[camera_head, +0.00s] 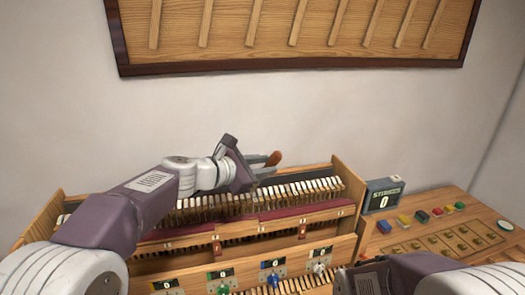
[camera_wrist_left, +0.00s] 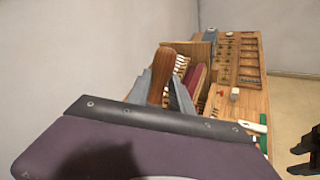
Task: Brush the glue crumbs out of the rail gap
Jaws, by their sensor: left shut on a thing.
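My left gripper (camera_head: 270,162) is above the far side of the piano key action (camera_head: 345,185), shut on a brown wooden handle. The handle, likely the brush's (camera_head: 274,158), sticks up between the fingers. It also shows in the left wrist view (camera_wrist_left: 162,76), between the grey fingertips. The bristles are hidden, and I cannot tell whether they touch anything. Red felt strips (camera_head: 325,207) and wooden rails run along the action in front of the keys. I cannot make out the rail gap or any glue crumbs. My right arm is at the lower right; its fingers are not clear.
A small counter display (camera_head: 384,195) reading 0 stands right of the action. A wooden side table (camera_head: 405,240) holds coloured blocks and a compartment board (camera_head: 460,240). Coloured knobs (camera_head: 270,281) with small displays line the front. A framed wooden panel (camera_head: 290,30) hangs above.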

